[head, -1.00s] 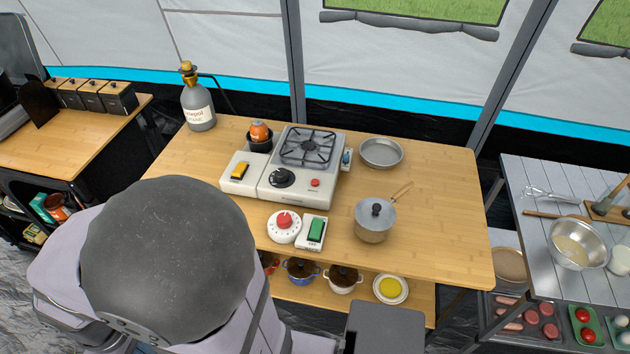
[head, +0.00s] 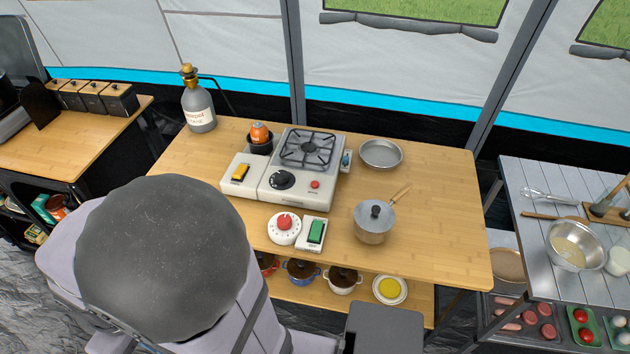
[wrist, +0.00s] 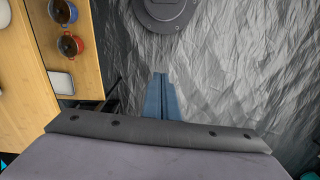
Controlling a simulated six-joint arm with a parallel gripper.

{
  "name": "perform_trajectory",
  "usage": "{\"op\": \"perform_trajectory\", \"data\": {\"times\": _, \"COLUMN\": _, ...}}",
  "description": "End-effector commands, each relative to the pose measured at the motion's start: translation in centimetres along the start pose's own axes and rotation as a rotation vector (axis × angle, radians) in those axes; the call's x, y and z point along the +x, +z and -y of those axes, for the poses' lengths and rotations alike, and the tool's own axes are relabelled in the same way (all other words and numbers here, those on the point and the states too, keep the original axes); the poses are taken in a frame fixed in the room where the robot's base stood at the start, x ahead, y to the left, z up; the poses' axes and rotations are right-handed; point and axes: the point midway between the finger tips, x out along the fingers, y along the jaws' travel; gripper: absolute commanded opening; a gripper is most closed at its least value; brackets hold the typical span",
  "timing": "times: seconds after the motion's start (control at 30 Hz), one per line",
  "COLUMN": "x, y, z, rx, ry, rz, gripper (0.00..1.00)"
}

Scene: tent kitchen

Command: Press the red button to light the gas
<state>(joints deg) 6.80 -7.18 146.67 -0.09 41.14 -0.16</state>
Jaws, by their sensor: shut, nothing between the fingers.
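The red button (head: 315,184) is a small round button on the front right of the white gas stove (head: 300,198), seen in the head view. A black knob (head: 282,180) is to its left and a black burner grate (head: 308,148) is behind it. In the wrist view my gripper (wrist: 160,80) has its two blue-grey fingers together, with nothing between them. It points down over the grey floor, beside the table's lower shelf and apart from the stove. The button is not in the wrist view. My arm hides the near left part of the table in the head view.
A white timer with a red dial (head: 284,229) and a green switch (head: 316,231) sit in front. A gas bottle (head: 198,105) stands back left. The table's right side is clear.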

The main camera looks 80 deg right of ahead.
Motion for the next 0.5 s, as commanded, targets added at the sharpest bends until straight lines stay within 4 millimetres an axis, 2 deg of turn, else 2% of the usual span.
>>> {"op": "perform_trajectory", "data": {"times": 0.2, "x": -0.7, "y": 2.0, "z": -4.4, "rx": 0.218, "ry": -0.012, "rz": 0.088, "gripper": 0.00}}
{"op": "perform_trajectory", "data": {"times": 0.5, "x": -0.8, "y": 5.7, "z": -9.8, "rx": 0.551, "ry": -0.073, "rz": 0.222, "gripper": 0.00}}
